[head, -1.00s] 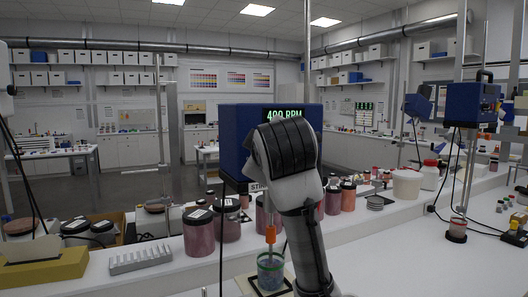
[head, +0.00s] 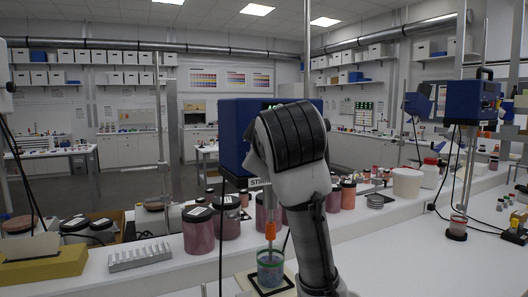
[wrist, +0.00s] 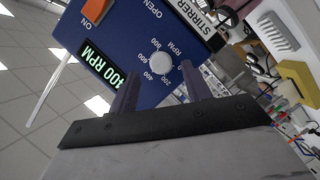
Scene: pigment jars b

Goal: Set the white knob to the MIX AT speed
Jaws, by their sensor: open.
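The blue stirrer (head: 236,130) stands behind my arm in the head view. In the wrist view its front panel (wrist: 128,35) appears tilted, with a white round knob (wrist: 161,64) inside a dial marked from 0 through 200, 400, 600 and 800 RPM. A lit green display (wrist: 102,63) appears to read 400 RPM, its first digit partly unclear. My gripper (wrist: 158,72) is open, its two dark fingers apart on either side of the knob in the picture; contact cannot be told. The knob's pointer is too small to read. I see no legible MIX AT label.
An orange switch (wrist: 97,9) is on the same panel. Below the stirrer, a shaft with an orange coupling (head: 270,230) enters a jar (head: 270,268). Pigment jars (head: 198,231) and a grey rack (head: 140,256) stand to the left.

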